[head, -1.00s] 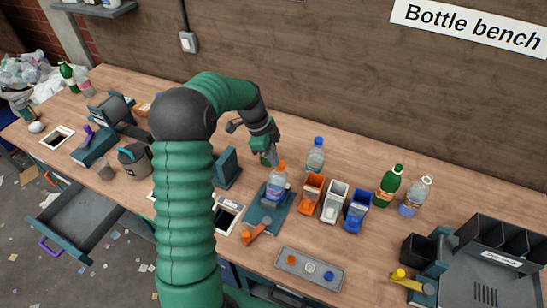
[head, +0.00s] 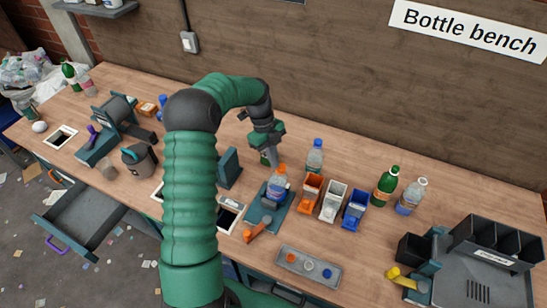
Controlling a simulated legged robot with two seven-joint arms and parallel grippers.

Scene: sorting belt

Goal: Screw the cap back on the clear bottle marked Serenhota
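My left gripper (head: 268,158) points down over the bench, just behind and left of a clear bottle with an orange top (head: 277,186). I cannot tell whether its fingers are open or shut. That bottle stands upright at a dark teal holder (head: 262,218) with an orange-handled clamp. Other clear bottles are one with a blue top (head: 315,156) and one with a pale top (head: 412,197). The bottle labels are too small to read, so I cannot tell which is Serenhota. A grey tray (head: 285,268) holds an orange cap (head: 291,257), a white cap (head: 309,265) and a blue cap (head: 327,273). My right gripper is not in view.
Orange (head: 311,193), white (head: 334,201) and blue (head: 355,209) bins stand right of the holder. A green bottle (head: 385,187) stands beyond them. A dark compartment rack (head: 495,245) is at the right. An open drawer (head: 85,222) juts out at the left.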

